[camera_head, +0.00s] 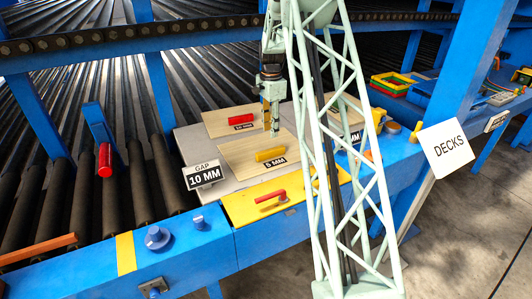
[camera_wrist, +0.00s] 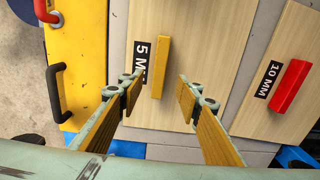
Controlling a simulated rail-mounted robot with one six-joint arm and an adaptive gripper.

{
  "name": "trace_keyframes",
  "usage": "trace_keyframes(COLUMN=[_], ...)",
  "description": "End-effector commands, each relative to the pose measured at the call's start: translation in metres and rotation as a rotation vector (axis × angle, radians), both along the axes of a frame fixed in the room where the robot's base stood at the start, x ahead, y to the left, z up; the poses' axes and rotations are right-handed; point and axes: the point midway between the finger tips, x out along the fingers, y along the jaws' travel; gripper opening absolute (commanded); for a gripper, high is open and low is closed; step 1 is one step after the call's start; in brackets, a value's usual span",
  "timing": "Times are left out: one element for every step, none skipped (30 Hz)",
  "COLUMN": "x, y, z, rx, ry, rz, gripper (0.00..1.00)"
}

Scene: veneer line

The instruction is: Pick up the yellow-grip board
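The yellow-grip board (camera_head: 233,157) is a pale wood panel with a raised yellow grip (camera_head: 270,155) and a label reading 5 MM. It lies flat on a grey surface, and it also shows in the wrist view (camera_wrist: 188,30). My gripper (camera_head: 274,132) is near the board's back edge in the head view. In the wrist view my gripper (camera_wrist: 158,90) is open and empty, its two fingers on either side of the near end of the yellow grip (camera_wrist: 160,66). I see no contact; the height between them is hard to tell.
A red-grip board (camera_head: 222,117), labelled 10 MM in the wrist view, lies beside it. A third board (camera_head: 350,107) is partly hidden behind my arm. A yellow panel (camera_head: 240,209) with a red handle is in front.

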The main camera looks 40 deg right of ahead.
Motion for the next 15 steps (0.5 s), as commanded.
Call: trace_keyframes(x=[0.000,0.000,-0.001,-0.001,-0.001,0.000,-0.001,-0.001,-0.001,-0.001,-0.001,-0.001,-0.001,-0.001,-0.001], y=[0.000,0.000,0.000,0.000,0.000,0.000,0.000,0.000,0.001,0.001,0.000,0.000,0.000,0.000,0.000], z=[-0.007,-0.010,-0.015,-0.019,-0.023,-0.029,-0.033,-0.037,-0.042,-0.046,-0.049,-0.054,-0.057,-0.060,-0.063], rx=[0.000,0.001,0.001,0.001,0.001,0.001,0.001,0.001,0.002,0.001,0.001,0.000,0.001,0.001,0.001], ry=[0.001,0.001,0.002,0.002,0.002,0.002,0.002,0.002,0.003,0.002,0.002,0.001,0.001,0.002,0.002], rz=[0.000,0.000,0.000,0.000,0.000,0.000,0.000,0.000,0.000,0.000,0.000,0.000,0.000,0.000,0.000], gripper=[0.32,0.32,0.32,0.32,0.32,0.32,0.32,0.32,0.32,0.32,0.32,0.32,0.32,0.32,0.32])
